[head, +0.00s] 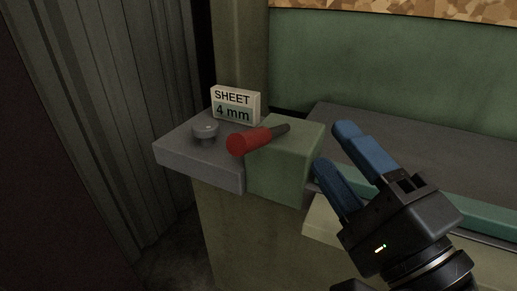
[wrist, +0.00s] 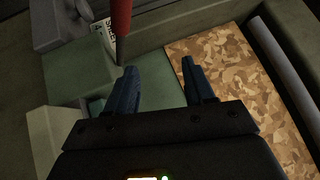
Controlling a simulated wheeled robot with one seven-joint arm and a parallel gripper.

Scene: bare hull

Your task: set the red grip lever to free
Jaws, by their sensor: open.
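The red grip lever (head: 250,140) lies on a green block in the head view, its dark rod pointing right and back, its red end toward me. In the wrist view the red grip (wrist: 121,18) shows at the top, left of centre, with its dark rod below. My gripper (head: 330,147) has blue fingers, open and empty, to the right of the lever and apart from it. In the wrist view my gripper's fingertips (wrist: 159,64) stand apart with nothing between them. No marking for the free position is readable.
A grey ledge (head: 173,152) carries a round grey knob (head: 205,129) and a sign (head: 235,105) reading "SHEET 4 mm". The green block (head: 286,168) stands close to my fingers. A grey bed (head: 420,143) lies behind my gripper. A speckled tan panel (wrist: 232,75) shows in the wrist view.

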